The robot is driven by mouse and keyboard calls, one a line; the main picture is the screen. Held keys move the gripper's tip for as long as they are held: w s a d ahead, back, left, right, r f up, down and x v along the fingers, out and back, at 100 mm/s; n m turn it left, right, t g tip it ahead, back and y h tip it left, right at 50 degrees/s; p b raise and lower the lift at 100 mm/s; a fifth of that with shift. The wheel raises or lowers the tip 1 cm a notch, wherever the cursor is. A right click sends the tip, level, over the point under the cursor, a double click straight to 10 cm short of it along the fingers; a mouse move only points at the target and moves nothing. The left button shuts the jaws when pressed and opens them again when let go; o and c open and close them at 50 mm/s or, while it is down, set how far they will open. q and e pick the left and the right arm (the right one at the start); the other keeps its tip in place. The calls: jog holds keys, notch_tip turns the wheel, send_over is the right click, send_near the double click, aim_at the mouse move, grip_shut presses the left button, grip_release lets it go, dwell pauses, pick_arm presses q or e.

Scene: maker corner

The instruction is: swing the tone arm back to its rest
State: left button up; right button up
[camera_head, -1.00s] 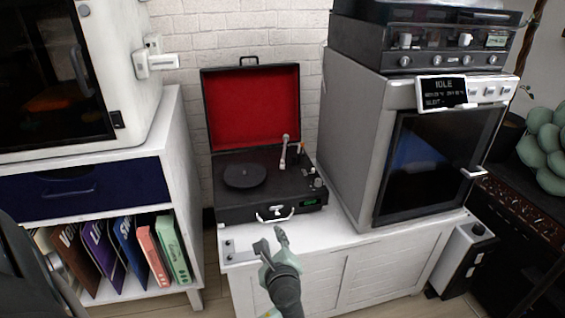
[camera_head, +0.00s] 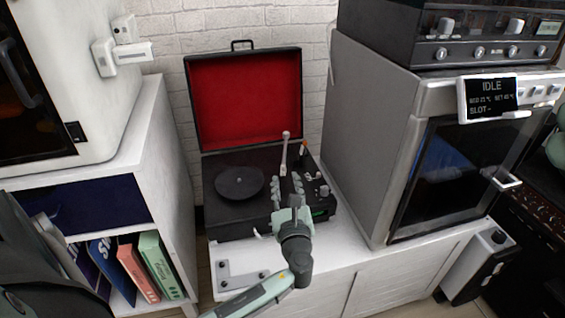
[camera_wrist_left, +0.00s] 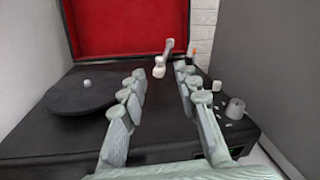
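The record player is a black case (camera_head: 228,217) with its red-lined lid (camera_head: 245,100) open, on a white cabinet. Its dark platter (camera_head: 240,182) is at the left of the deck. The pale tone arm (camera_head: 285,152) stands right of the platter; in the left wrist view the tone arm (camera_wrist_left: 160,65) shows just beyond my fingertips, clear of the platter. My left gripper (camera_head: 287,188) is over the front right of the deck. In the left wrist view its fingers (camera_wrist_left: 160,80) are apart with nothing between them. My right gripper is not in view.
A grey machine (camera_head: 365,130) with a display stands close on the right. A white shelf unit (camera_head: 160,165) with books is on the left. Small knobs (camera_head: 324,191) sit on the deck's right side. The air above the platter is clear.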

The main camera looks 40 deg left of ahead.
aim_at(284, 169)
pick_arm(q)
jog(key=x, duration=0.6)
jog(key=shift+w+a, duration=0.25)
grip_shut()
